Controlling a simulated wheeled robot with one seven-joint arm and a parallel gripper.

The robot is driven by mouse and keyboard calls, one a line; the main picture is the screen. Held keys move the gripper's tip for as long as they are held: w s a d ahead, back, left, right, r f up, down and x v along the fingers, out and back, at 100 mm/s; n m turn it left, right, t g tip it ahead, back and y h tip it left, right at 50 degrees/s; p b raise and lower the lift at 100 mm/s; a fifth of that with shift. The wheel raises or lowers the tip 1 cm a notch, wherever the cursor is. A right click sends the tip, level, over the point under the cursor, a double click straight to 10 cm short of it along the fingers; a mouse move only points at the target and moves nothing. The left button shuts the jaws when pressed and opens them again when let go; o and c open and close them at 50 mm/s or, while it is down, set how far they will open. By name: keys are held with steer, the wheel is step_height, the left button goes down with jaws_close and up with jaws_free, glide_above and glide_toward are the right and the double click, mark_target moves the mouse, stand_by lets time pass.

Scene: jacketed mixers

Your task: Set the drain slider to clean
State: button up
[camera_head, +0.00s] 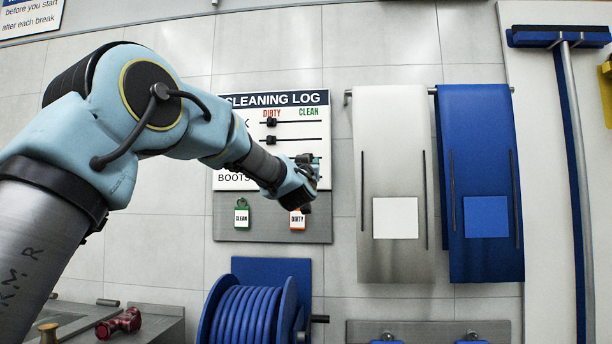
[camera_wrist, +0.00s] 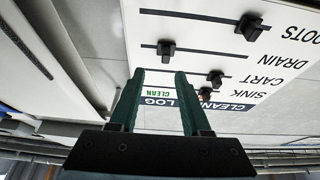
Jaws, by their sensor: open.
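The cleaning log board (camera_head: 225,135) hangs on the wall, with DIRTY and CLEAN headings; the wrist view shows it upside down. There the drain slider (camera_wrist: 166,50) is a black knob toward the left end of its rail, the CLEAN side. My gripper (camera_wrist: 160,73) is open, with nothing between its two dark green fingers. In the picture, its fingertips are just below the drain slider; I cannot tell whether they touch it. In the head view my gripper (camera_head: 308,172) covers the right part of the lower rows, hiding the drain row there.
The boots knob (camera_wrist: 249,27), cart knob (camera_wrist: 215,77) and sink knob (camera_wrist: 205,93) sit toward the DIRTY side. A green CLEAN tag (camera_head: 242,215) and an orange DIRTY tag (camera_head: 298,218) hang below. A blue hose reel (camera_head: 250,315) is underneath; aprons (camera_head: 392,150) hang at right.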

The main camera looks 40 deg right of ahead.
steer(key=shift+b+v, duration=0.45)
steer(key=shift+v, duration=1.25)
